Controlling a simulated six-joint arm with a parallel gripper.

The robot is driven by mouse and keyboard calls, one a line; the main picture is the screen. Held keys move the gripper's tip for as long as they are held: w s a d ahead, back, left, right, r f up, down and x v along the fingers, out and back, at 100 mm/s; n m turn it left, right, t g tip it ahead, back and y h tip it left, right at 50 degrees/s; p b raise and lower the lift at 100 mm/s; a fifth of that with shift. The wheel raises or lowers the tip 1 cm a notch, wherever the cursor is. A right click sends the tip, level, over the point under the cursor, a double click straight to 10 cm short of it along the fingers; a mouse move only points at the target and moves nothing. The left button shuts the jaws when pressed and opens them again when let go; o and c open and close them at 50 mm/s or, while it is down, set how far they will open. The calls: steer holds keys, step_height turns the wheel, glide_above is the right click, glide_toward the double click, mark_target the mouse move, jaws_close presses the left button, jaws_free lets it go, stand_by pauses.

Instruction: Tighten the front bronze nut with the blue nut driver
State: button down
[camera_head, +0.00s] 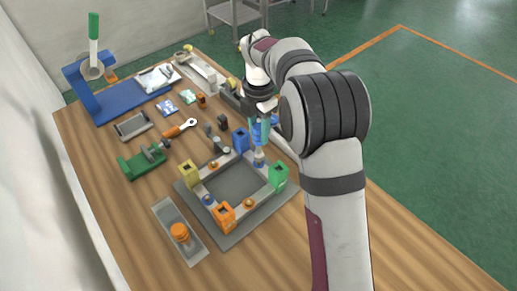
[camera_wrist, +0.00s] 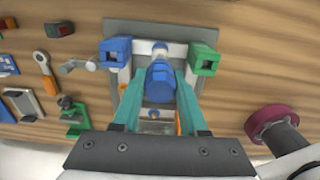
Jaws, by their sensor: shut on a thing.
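The blue nut driver (camera_head: 259,134) is upright between the teal fingers of my gripper (camera_head: 263,128). The wrist view shows its blue handle (camera_wrist: 160,80) between both fingers (camera_wrist: 160,88). Its lower end is over the frame's side between the blue corner block (camera_head: 240,140) and the green corner block (camera_head: 278,176); I cannot tell whether it touches a nut there. One bronze nut (camera_head: 248,203) sits between the green and orange blocks. Another bronze nut (camera_head: 213,165) sits between the yellow and blue blocks. A blue nut (camera_head: 208,200) sits between the yellow and orange blocks.
The frame lies on a grey mat (camera_head: 238,238). A green vise (camera_head: 143,163) and a ratchet (camera_head: 180,128) lie left. The table's near right is clear.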

steer(key=shift+r, duration=0.8)
steer(key=shift+r, duration=3)
